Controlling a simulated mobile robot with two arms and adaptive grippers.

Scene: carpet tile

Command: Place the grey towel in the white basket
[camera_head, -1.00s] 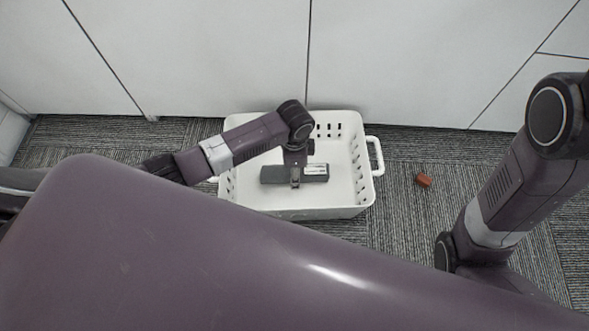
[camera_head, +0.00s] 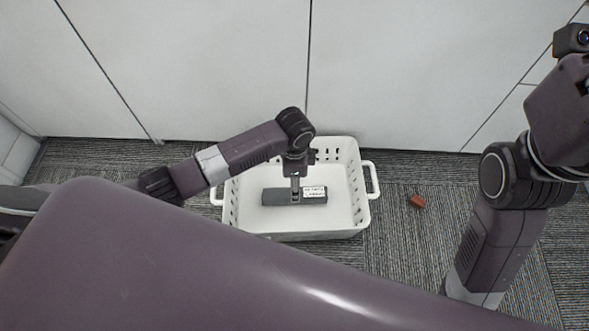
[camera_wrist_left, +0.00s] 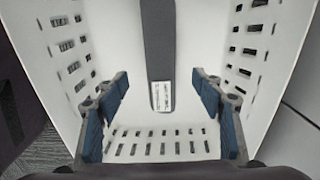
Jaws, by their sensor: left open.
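The grey towel (camera_head: 275,197) is a flat, narrow dark bundle with a white printed label at its right end. It lies inside the white basket (camera_head: 230,205), seemingly on the floor of it. The left wrist view also shows the towel (camera_wrist_left: 158,45) and the basket (camera_wrist_left: 60,75). My left gripper (camera_head: 295,197) points down into the basket over the towel. In the left wrist view, its blue-padded fingers (camera_wrist_left: 161,92) are spread wide, with gaps on both sides of the labelled end. My right gripper is out of view; only my right arm shows at the right.
A small red-brown block (camera_head: 417,201) lies on the carpet to the right of the basket. White cabinet fronts (camera_head: 210,70) stand close behind the basket. The carpet (camera_head: 400,240) between the basket and my right arm is mostly clear.

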